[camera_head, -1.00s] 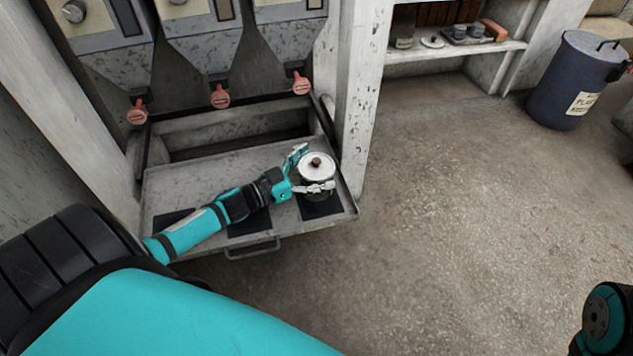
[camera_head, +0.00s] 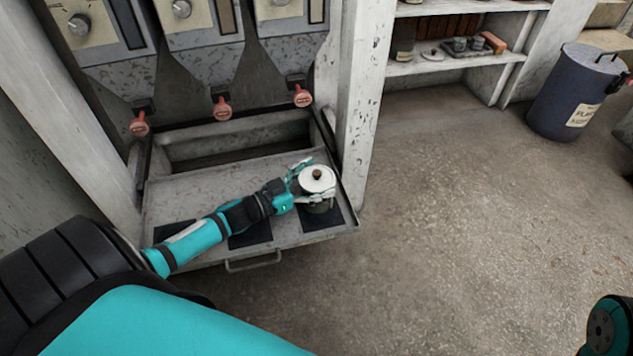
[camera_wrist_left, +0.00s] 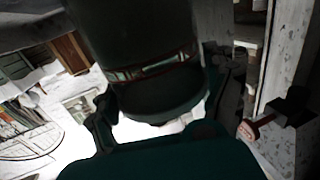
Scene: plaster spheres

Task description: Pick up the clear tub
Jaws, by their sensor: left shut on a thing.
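The lid hides part of the fingers. In the left wrist view, the tub (camera_wrist_left: 145,60) fills the upper middle between the fingers. Whether its base touches the pad is unclear. My right gripper is out of view.
Red-handled chutes (camera_head: 303,98) hang above the back of the tray, with an open trough behind it. A white post (camera_head: 357,110) rises close to the tub's right. A blue bin (camera_head: 567,100) and a shelf (camera_head: 455,60) stand farther right. The floor between is clear.

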